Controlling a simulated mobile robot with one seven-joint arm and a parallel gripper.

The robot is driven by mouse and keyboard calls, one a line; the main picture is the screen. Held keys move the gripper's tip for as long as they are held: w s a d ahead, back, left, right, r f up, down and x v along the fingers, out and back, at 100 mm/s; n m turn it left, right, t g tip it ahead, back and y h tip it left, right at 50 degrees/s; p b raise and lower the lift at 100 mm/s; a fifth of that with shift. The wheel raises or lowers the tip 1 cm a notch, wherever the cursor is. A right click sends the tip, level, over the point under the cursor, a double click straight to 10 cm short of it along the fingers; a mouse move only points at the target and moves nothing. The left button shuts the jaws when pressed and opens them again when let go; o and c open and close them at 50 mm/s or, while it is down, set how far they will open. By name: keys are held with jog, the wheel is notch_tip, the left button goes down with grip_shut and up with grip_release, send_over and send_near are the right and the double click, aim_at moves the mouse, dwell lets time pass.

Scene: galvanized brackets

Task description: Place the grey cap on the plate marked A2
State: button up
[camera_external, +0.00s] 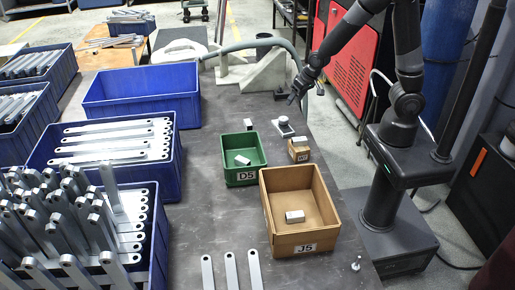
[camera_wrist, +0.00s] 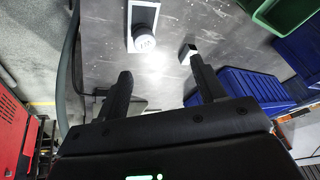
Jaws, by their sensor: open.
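My gripper (camera_external: 299,94) is open and empty, above the far right part of the dark table. In the wrist view its two fingers (camera_wrist: 160,72) are spread, with bare table between them. A small pale plate (camera_external: 285,131) lies on the table, with a round grey piece, which looks like the cap (camera_external: 283,120), on or against it. In the wrist view the plate (camera_wrist: 144,14) and round piece (camera_wrist: 145,43) are beyond the fingers, apart from them. I cannot read an A2 mark, nor tell if the cap is seated.
A small grey block (camera_external: 248,124) stands left of the plate. Green bin D5 (camera_external: 243,177), cardboard box J5 (camera_external: 290,240) and a small cardboard box (camera_external: 299,155) are nearer. A blue crate (camera_external: 142,110) is left; a grey fixture and hose (camera_external: 262,72) stand behind.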

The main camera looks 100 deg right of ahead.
jog(key=s+a+r+n+t+y, duration=0.15)
jog(key=a+r+n, duration=0.35)
jog(key=a+r, duration=0.8)
jog(key=s+a+r+n, duration=0.5)
jog(key=s+a+r, duration=0.3)
jog(key=s, duration=0.3)
jog(key=shift+s+a+r+n+y, duration=0.25)
jog(key=shift+s+a+n+y, duration=0.15)
jog(key=shift+a, duration=0.35)
